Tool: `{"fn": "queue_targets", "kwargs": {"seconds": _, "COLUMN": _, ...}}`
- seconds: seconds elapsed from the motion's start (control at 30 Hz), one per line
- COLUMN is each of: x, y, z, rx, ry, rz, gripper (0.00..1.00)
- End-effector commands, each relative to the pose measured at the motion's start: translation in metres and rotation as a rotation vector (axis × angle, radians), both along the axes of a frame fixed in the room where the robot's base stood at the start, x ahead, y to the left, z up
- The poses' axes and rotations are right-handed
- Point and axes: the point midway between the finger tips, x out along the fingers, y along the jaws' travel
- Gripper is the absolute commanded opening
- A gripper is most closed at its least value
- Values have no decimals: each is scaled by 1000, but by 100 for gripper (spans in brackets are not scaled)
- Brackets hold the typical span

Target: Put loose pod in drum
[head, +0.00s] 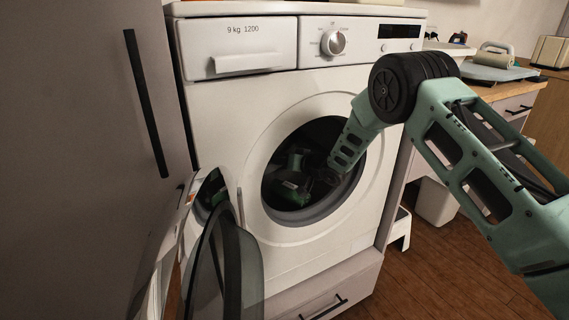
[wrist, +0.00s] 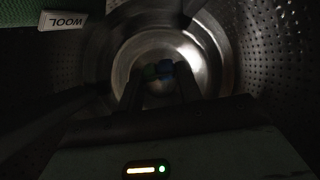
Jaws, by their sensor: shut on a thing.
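The drum (wrist: 255,60) of the white washing machine fills the wrist view, with its perforated metal wall around my gripper. My gripper (wrist: 158,78) is inside the drum, shut on a small blue and green pod (wrist: 166,68). The pod sits between the two dark fingertips, in front of the bright back of the drum. In the head view my arm reaches through the round door opening, and the pod cannot be made out in the dark interior. The machine's door (head: 228,262) stands open to the left.
A green cloth with a WOOL label (wrist: 64,20) shows at the top left of the wrist view. The door opening's rim (head: 298,218) surrounds my arm closely. A tall grey cabinet (head: 85,130) stands left; a worktop (head: 505,88) lies right.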

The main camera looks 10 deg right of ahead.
Motion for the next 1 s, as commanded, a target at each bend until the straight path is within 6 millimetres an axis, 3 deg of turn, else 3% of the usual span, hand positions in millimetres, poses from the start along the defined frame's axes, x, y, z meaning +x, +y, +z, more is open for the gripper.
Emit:
{"fn": "queue_targets", "kwargs": {"seconds": 0.03, "x": 0, "y": 0, "z": 0, "rx": 0, "ry": 0, "rz": 0, "gripper": 26}}
{"fn": "queue_targets", "kwargs": {"seconds": 0.07, "x": 0, "y": 0, "z": 0, "rx": 0, "ry": 0, "rz": 0, "gripper": 41}}
{"fn": "queue_targets", "kwargs": {"seconds": 0.13, "x": 0, "y": 0, "z": 0, "rx": 0, "ry": 0, "rz": 0, "gripper": 61}}
{"fn": "queue_targets", "kwargs": {"seconds": 0.57, "x": -7, "y": -6, "z": 4, "rx": 0, "ry": 1, "rz": -1, "gripper": 61}}
{"fn": "queue_targets", "kwargs": {"seconds": 1.0, "x": -81, "y": -59, "z": 32, "rx": 0, "ry": 2, "rz": -3, "gripper": 61}}
